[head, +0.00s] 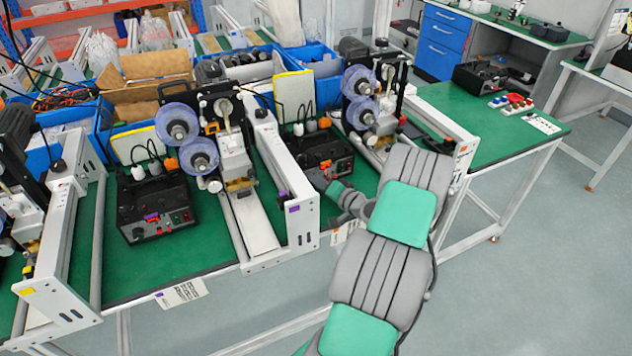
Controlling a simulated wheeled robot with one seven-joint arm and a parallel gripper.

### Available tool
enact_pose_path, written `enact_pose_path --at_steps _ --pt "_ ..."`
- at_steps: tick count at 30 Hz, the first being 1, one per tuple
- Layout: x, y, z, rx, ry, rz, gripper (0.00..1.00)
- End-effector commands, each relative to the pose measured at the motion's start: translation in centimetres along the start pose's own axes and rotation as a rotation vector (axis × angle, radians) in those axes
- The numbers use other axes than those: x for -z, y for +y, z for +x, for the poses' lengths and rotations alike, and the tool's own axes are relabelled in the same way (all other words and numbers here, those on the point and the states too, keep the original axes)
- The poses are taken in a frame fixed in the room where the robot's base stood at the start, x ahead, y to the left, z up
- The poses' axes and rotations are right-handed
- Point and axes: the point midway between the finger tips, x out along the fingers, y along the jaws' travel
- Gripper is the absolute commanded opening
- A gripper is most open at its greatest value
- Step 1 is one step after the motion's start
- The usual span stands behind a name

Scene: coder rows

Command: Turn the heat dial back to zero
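Two black control boxes sit on the green benches. The left box (157,208) shows a small lit display, switches and small knobs on its front. The right box (318,147) has an orange part on its front; my gripper covers its lower front. I cannot tell which small control is the heat dial, and on the right box it may be hidden. My grey and green arm reaches from the lower right, and my gripper (322,180) points left, close in front of the right box. Contact cannot be made out. Its fingers are dark and too small to tell open from shut.
Coder machines with clear blue reels (187,140) and white rails (285,180) flank the boxes. Yellow-edged pads (294,95) stand behind them with cables. Blue bins (310,62) line the back.

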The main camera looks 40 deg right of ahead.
Motion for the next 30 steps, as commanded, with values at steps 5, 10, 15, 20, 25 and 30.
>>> enact_pose_path --at_steps 5,10,15,20,25,30 --pt "-0.09 -0.02 0.08 0.001 -0.001 0.000 0.35" --pt "-0.14 -0.06 0.09 0.001 -0.002 0.000 0.23" --pt "-0.14 -0.06 0.09 0.001 -0.003 0.000 0.09" --pt "-0.15 -0.06 0.08 0.001 -0.003 0.000 0.00" --pt "-0.60 -0.32 0.06 0.001 -0.005 0.001 0.00" --pt "-0.38 -0.19 0.19 -0.001 -0.005 -0.013 0.00"
